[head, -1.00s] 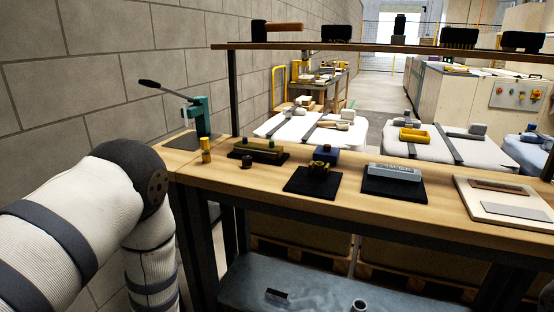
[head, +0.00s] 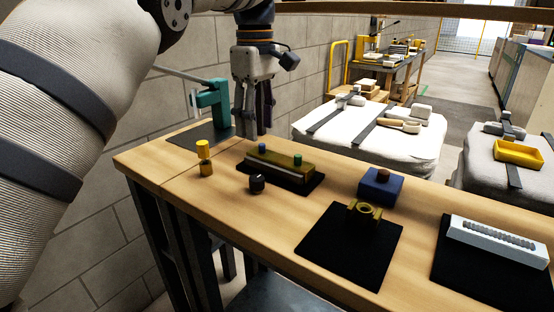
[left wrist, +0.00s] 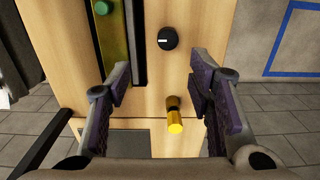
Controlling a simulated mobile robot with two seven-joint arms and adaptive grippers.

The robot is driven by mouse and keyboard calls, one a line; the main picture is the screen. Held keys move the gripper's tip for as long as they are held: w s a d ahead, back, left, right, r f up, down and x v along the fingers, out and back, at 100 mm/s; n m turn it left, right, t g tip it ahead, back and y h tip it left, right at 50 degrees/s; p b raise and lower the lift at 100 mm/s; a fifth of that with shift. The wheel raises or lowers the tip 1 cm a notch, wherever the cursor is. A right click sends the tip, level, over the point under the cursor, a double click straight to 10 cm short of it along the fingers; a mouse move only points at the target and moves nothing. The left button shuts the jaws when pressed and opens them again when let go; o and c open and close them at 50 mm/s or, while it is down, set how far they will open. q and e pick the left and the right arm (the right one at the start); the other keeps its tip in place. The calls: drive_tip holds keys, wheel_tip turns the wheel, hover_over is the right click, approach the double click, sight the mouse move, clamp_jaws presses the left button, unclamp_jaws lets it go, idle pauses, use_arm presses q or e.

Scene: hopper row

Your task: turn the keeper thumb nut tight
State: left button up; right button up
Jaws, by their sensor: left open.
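The olive bar fixture (head: 280,169) lies on a black mat on the bench, with a blue knob (head: 262,147) and a green knob (head: 298,159) on top. I cannot tell which part is the keeper thumb nut. A small black knob (head: 257,184) stands in front of the bar; its white mark shows in the left wrist view (left wrist: 167,38). A brass post with a yellow top (head: 204,151) stands left of it. My left gripper (head: 256,128) points down behind the post and the bar, open and empty. In the left wrist view, the post (left wrist: 174,115) appears between the fingers, beyond them.
A teal lever press (head: 213,105) stands at the bench's left end, close to my left gripper. Bare wood (head: 225,212) lies along the front edge.

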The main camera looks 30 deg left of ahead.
sight(256, 178)
use_arm(q)
drive_tip(key=s+f, duration=0.1)
drive_tip(key=f, duration=0.2)
drive_tip(key=shift+s, duration=0.35)
wheel_tip(256, 178, down, 8)
drive_tip(key=shift+w+f+p, duration=0.15)
drive_tip(key=shift+f+p, duration=0.1)
drive_tip(key=shift+p, duration=0.1)
clamp_jaws()
